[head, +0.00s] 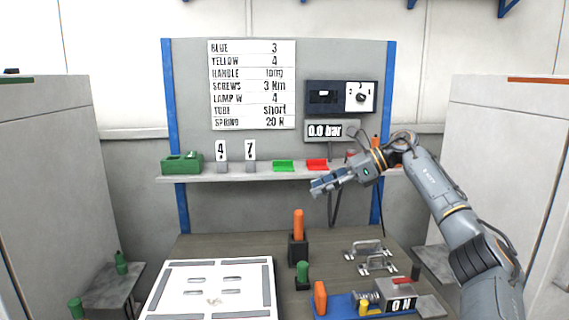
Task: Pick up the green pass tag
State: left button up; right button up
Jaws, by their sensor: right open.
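A small flat bright green piece (284,166), which fits the green pass tag, lies on the grey shelf (260,176) of the back panel. A similar red piece (317,164) lies just right of it. My right gripper (316,187) reaches in from the right, in front of the shelf edge and below the red piece in the picture. It is open, points left and looks empty; it appears apart from the green piece, which is fully visible. My left gripper is not in view.
The bench below holds a white board (211,290), an orange handle (298,224) in a black holder, metal handles (366,248) and a force gauge (398,297).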

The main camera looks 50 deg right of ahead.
aim_at(279, 165)
jog(key=i+l, duration=0.25)
jog(key=l, duration=0.15)
jog(key=i+l, duration=0.2)
jog(key=l, duration=0.25)
jog(key=i+l, duration=0.25)
jog(key=l, duration=0.15)
jog(key=i+l, duration=0.25)
jog(key=l, duration=0.2)
